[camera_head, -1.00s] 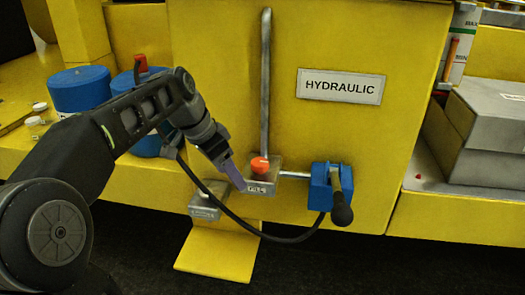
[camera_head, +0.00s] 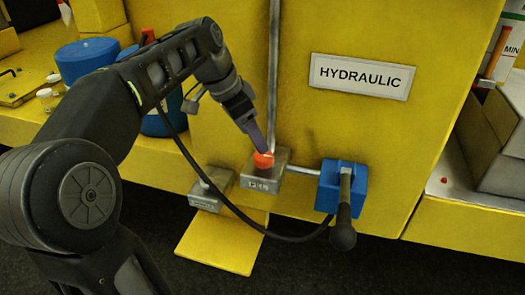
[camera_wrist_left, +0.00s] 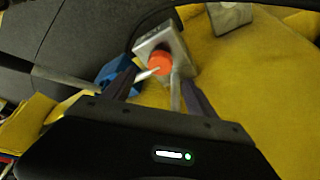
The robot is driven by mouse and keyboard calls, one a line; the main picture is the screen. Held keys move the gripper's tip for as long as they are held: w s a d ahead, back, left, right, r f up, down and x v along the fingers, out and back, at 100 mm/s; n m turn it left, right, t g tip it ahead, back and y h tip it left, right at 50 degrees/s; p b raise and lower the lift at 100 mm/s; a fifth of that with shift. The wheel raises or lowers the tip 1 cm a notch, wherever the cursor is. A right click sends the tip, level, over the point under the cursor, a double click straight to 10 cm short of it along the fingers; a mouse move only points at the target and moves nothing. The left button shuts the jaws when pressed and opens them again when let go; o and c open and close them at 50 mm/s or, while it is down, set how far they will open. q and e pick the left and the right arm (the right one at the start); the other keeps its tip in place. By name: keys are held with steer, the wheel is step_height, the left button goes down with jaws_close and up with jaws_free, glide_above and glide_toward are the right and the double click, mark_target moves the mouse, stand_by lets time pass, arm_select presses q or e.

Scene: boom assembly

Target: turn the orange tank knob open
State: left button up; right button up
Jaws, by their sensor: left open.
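The orange knob (camera_head: 263,160) sits on top of a small grey metal block (camera_head: 266,180) on the yellow panel, at the foot of a vertical grey pipe. It also shows in the left wrist view (camera_wrist_left: 160,64), between the two fingers. My left gripper (camera_head: 262,151) comes down from the upper left, with its fingertips at the knob in the head view. In the left wrist view my left gripper (camera_wrist_left: 158,82) is open, with a finger on either side of the knob. I cannot tell whether the fingers touch it. My right gripper is not in view.
A blue valve body (camera_head: 328,187) with a black-gripped lever (camera_head: 344,225) stands right of the block, joined by a pipe. A black hose (camera_head: 250,221) loops below. Blue cylinders (camera_head: 87,58) stand behind my arm. Grey boxes (camera_head: 500,140) sit at the right.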

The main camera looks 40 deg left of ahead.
mark_target(264, 161)
arm_select(q)
steer(key=shift+p+x, duration=0.65)
steer(key=shift+x, duration=2.9)
steer(key=c, duration=1.4)
